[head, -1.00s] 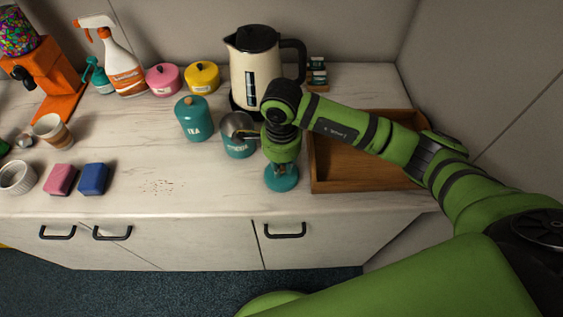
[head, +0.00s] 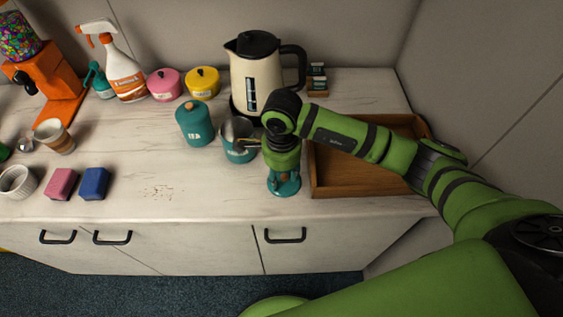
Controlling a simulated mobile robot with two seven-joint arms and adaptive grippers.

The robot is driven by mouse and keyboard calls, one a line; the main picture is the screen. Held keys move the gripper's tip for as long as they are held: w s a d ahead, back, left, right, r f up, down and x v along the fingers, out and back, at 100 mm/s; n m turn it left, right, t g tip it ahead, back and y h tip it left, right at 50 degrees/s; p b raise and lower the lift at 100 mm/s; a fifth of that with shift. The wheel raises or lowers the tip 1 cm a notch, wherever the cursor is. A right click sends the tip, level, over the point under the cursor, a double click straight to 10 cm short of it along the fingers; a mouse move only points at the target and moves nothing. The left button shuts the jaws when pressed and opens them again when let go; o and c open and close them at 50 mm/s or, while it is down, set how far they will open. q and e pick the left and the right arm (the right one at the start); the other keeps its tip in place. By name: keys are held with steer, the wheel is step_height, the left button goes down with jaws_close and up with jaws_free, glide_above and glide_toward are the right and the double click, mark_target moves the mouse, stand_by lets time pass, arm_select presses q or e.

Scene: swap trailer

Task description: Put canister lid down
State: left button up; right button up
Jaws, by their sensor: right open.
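The teal canister lid (head: 284,188) lies on the counter near its front edge, just left of the wooden tray. My right gripper (head: 285,182) points down over the lid, with its fingers open around the lid's middle; the knob is mostly hidden by the gripper. Whether the fingers touch the lid cannot be told. An open teal canister (head: 238,151) stands behind and to the left, with a grey inside and a thin utensil-like piece across its rim. My left gripper is out of view.
A lidded tea canister (head: 195,124) stands left of the open one. The cream kettle (head: 257,78) is behind, and the wooden tray (head: 348,190) is close on the right. Pink (head: 61,184) and blue (head: 95,183) sponges lie left. The front middle counter is mostly clear, with crumbs.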

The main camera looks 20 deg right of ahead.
mark_target(281, 175)
step_height(281, 175, up, 12)
steer(key=b, duration=0.4)
steer(key=shift+r, duration=0.15)
